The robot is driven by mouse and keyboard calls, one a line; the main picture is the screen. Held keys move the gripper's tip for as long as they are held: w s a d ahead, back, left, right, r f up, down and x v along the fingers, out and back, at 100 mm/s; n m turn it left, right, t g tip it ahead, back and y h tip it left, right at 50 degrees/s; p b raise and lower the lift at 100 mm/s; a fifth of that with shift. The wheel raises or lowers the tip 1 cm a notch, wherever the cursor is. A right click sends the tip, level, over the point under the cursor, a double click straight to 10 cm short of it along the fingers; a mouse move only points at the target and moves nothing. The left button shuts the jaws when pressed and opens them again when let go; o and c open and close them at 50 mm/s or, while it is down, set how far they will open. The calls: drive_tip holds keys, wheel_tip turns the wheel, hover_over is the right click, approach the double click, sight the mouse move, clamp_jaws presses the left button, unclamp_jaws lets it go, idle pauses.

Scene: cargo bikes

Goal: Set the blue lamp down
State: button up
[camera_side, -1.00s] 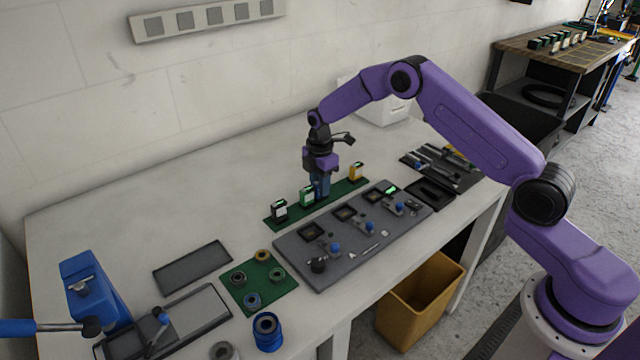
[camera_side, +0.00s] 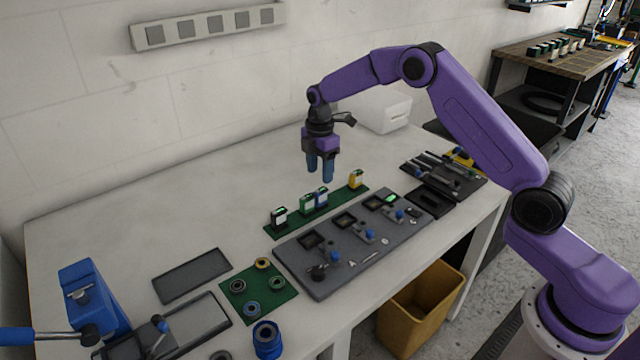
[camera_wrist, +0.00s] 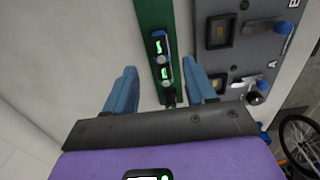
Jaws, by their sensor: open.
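The blue lamp (camera_side: 321,196) stands upright on the long green strip (camera_side: 337,196), close beside the green lamp (camera_side: 307,204); I cannot tell whether they touch. A black lamp (camera_side: 279,216) and a yellow lamp (camera_side: 356,179) stand towards the strip's two ends. My gripper (camera_side: 320,176) is open and empty, above the strip and clear of the lamps. In the wrist view the blue lamp (camera_wrist: 158,43) is beyond the green lamp (camera_wrist: 163,72), between the lines of my open blue fingers (camera_wrist: 160,74).
A grey board (camera_side: 318,279) with square sockets and blue-knobbed levers lies in front of the strip. A green mat (camera_side: 270,302) with rings and a blue vice (camera_side: 92,292) are at the left. A tool tray (camera_side: 443,174) lies at the right.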

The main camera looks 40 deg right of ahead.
sight(320, 191)
drive_tip(key=s+a+r+m, duration=0.1)
drive_tip(key=s+a+r, duration=0.25)
drive_tip(key=s, duration=0.35)
drive_tip(key=s+a+r+m, duration=0.1)
drive_tip(key=s+a+r, duration=0.2)
drive_tip(key=s+r, duration=0.35)
drive_tip(key=s+a+r+m, duration=0.1)
drive_tip(key=s+a+r, duration=0.25)
drive_tip(key=s, duration=0.55)
drive_tip(key=s+d+f+m, duration=0.1)
drive_tip(key=s+d, duration=0.2)
drive_tip(key=s, duration=0.8)
drive_tip(key=s+d+f+m, duration=0.1)
drive_tip(key=s+d, duration=0.3)
drive_tip(key=s, duration=0.7)
drive_tip(key=shift+s+d, duration=0.15)
drive_tip(key=shift+s, duration=0.2)
drive_tip(key=shift+r, duration=0.1)
